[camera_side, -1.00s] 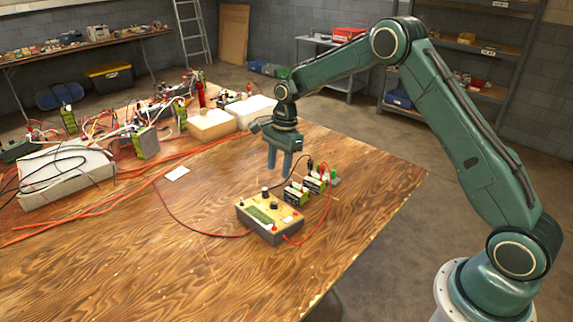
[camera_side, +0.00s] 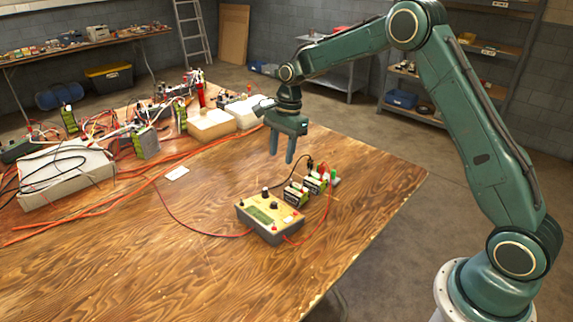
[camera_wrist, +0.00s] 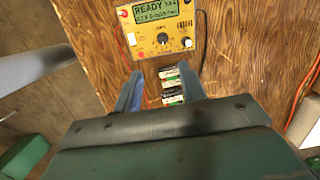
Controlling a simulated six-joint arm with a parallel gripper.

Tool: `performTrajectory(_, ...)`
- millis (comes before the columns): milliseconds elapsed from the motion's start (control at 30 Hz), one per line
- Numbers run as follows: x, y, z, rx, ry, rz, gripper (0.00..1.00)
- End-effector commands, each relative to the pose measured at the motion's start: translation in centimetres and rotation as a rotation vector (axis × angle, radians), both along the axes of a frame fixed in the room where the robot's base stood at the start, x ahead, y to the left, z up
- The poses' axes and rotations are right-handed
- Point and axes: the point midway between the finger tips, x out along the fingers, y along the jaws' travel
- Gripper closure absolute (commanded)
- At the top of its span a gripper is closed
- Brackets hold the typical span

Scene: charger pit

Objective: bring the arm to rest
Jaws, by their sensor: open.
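My gripper (camera_side: 282,160) is open and empty. It hangs in the air above the wooden table, behind the charger in the side view. The charger (camera_side: 267,217) is a tan box with knobs and a screen. In the wrist view the charger (camera_wrist: 158,28) shows READY on its screen. Two battery packs stand beside it, one nearer (camera_side: 296,193) and one farther (camera_side: 316,182), with clips and leads on top. In the wrist view the packs (camera_wrist: 171,84) lie below, partly hidden by my gripper.
White blocks (camera_side: 212,125), a larger pale block (camera_side: 65,178), green packs and tangled wires crowd the table's left and back. A white card (camera_side: 177,173) lies mid-table. Red and black leads run around the charger. The table's front and right are clear.

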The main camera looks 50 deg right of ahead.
Motion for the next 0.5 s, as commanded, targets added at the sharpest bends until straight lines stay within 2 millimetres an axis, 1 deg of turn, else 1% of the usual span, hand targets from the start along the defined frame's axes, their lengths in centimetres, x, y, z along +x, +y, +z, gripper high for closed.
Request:
performTrajectory(33, -0.4, 0.2, 1.1, -0.006, -0.016, 0.028, 0.59)
performTrajectory(267, -3.3, 1.1, 5.9, -0.038, -0.091, 0.191, 0.59)
performTrajectory(500, -7.2, 1.9, 10.5, -0.083, -0.169, 0.375, 0.59)
